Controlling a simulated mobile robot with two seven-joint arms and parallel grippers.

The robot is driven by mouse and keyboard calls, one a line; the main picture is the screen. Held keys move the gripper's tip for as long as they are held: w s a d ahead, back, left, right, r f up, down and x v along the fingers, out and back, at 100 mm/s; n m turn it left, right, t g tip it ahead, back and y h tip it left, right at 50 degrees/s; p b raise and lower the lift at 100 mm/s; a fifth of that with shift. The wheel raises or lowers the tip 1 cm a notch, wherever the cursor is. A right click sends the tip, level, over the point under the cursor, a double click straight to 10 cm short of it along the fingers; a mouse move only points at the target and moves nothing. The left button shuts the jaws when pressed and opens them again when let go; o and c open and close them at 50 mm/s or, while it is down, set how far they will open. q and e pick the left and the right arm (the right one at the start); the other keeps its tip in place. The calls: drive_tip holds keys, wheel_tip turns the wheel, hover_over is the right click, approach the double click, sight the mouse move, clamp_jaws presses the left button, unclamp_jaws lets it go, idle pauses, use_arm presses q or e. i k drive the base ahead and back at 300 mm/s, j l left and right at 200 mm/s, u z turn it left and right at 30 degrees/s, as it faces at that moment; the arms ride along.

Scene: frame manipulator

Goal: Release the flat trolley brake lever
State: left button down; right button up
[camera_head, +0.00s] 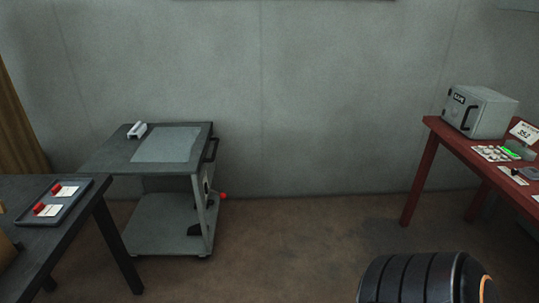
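The grey flat trolley (120,157) stands against the back wall left of centre, with a dark push handle on its right side. A lever with a red knob (223,196) sticks out to the right from the trolley's right side, at about mid height. A round plate shows beside it on the same side. A black ribbed rounded part at the bottom right seems to be part of my own arm. Neither gripper shows in the head view, so no gripper is seen at the trolley or the lever.
A dark table (88,195) at left holds a tray (22,217) with red items and white cards. A white object (137,130) lies on the trolley top. A red table (432,126) at right carries a grey safe (487,112). Brown floor (310,235) between is clear.

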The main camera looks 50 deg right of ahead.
sight(222, 195)
drive_tip(key=k+l+z, duration=0.15)
drive_tip(key=l+z, duration=0.15)
drive_tip(key=k+l+z, duration=0.1)
drive_tip(key=l+z, duration=0.15)
drive_tip(key=l, duration=0.25)
drive_tip(key=k+l, duration=0.1)
drive_tip(key=l, duration=0.3)
drive_tip(key=k+l+z, duration=0.1)
drive_tip(key=l, duration=0.75)
drive_tip(key=k+z, duration=0.05)
drive_tip(key=k, duration=0.05)
